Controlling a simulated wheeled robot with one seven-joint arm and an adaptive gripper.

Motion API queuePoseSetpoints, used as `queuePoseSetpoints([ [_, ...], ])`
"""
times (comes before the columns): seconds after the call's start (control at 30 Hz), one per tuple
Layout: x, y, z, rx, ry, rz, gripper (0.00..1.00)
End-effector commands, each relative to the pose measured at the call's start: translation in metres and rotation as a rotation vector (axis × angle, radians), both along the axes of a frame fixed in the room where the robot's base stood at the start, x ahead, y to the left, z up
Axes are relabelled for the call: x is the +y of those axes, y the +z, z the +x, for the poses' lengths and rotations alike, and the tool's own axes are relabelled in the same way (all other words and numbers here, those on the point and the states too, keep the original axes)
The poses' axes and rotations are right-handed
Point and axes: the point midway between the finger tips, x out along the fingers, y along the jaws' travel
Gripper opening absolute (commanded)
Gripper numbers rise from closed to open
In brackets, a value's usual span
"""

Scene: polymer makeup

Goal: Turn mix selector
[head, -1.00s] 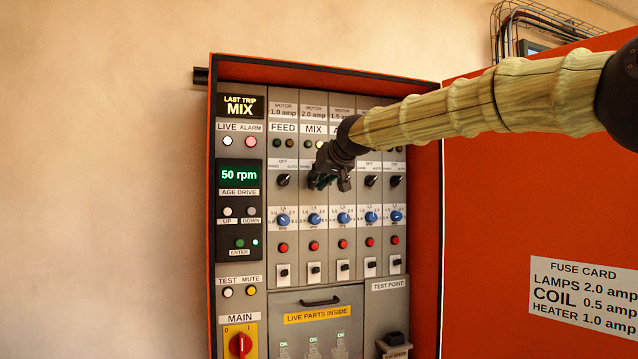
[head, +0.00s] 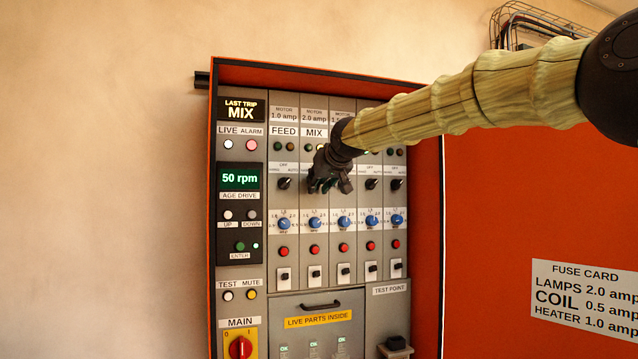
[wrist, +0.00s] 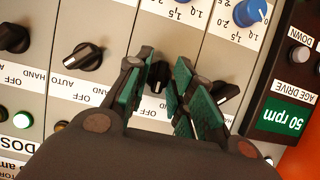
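The mix selector (wrist: 158,76) is a small black knob in the MIX column, one column from the FEED selector (wrist: 223,92). In the wrist view, which is upside down, it shows between the green-padded fingers of my gripper (wrist: 165,68). The fingers are open, one to each side of the knob; I cannot tell whether they touch it. In the head view my gripper (head: 328,183) covers the mix selector, below the MIX label (head: 314,133). Its pointer direction is hard to tell.
The FEED selector (head: 284,183) is close on the left, and more selectors (head: 371,184) stand to the right. Blue dials (head: 315,223) and red buttons (head: 314,250) lie below. The orange cabinet door (head: 500,220) stands open at right.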

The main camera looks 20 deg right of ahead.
Motion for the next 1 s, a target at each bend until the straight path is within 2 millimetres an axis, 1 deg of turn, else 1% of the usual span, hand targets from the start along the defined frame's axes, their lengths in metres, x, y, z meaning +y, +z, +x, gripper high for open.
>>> queuePoseSetpoints([
  [0.3,0.000,0.001,0.000,-0.001,0.000,0.000,0.33],
  [0.43,0.000,0.003,-0.005,-0.002,0.000,0.001,0.33],
  [0.57,-0.001,0.008,-0.016,-0.002,0.000,0.001,0.33],
  [0.83,-0.002,0.021,-0.047,-0.003,0.000,0.001,0.33],
  [1.0,-0.003,0.024,-0.058,0.002,0.001,0.003,0.33],
])
